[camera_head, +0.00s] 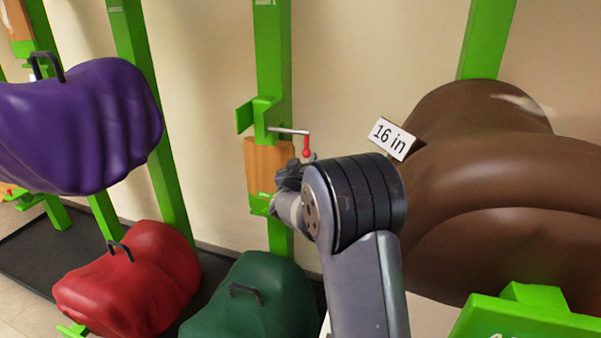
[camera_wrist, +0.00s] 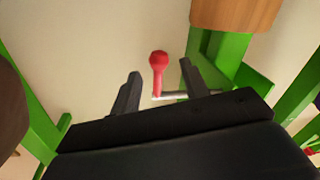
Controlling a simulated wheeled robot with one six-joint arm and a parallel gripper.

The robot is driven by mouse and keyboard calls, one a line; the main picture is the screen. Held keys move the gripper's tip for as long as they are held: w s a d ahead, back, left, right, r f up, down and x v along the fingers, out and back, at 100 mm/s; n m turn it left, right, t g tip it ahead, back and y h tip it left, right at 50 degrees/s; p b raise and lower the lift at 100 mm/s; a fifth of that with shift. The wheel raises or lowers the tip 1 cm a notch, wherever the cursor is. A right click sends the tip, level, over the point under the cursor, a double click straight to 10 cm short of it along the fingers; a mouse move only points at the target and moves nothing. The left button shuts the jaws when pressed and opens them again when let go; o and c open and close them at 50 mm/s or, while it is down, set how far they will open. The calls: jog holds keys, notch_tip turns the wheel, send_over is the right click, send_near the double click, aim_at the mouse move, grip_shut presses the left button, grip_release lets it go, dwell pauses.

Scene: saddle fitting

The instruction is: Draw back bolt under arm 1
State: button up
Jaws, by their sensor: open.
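The bolt (camera_head: 287,131) is a thin metal rod running sideways from the green bracket on the middle post. Its red-tipped handle (camera_head: 306,152) hangs down at the right end. In the wrist view the red handle (camera_wrist: 158,66) lies between the two dark fingers of my gripper (camera_wrist: 158,80), and the metal rod (camera_wrist: 170,96) shows just behind it. My gripper is open, with a gap on both sides of the handle. In the head view my gripper (camera_head: 300,168) is just below the handle and partly hidden by my wrist.
A wooden block (camera_head: 266,167) is on the same green post (camera_head: 271,60). A brown saddle (camera_head: 510,180) with a "16 in" tag (camera_head: 391,139) is close on the right. Purple (camera_head: 85,125), red (camera_head: 135,280) and green (camera_head: 255,300) saddles are left and below.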

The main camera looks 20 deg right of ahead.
aim_at(303, 154)
jog(key=v, duration=0.5)
jog(key=shift+s, duration=0.2)
jog(key=shift+w, duration=0.15)
jog(key=p+x, duration=0.1)
jog(key=x, duration=0.9)
jog(key=shift+w+d, duration=0.15)
jog(key=shift+w, duration=0.25)
jog(key=shift+w+a, duration=0.2)
jog(key=shift+a, duration=0.2)
jog(key=shift+s, duration=0.1)
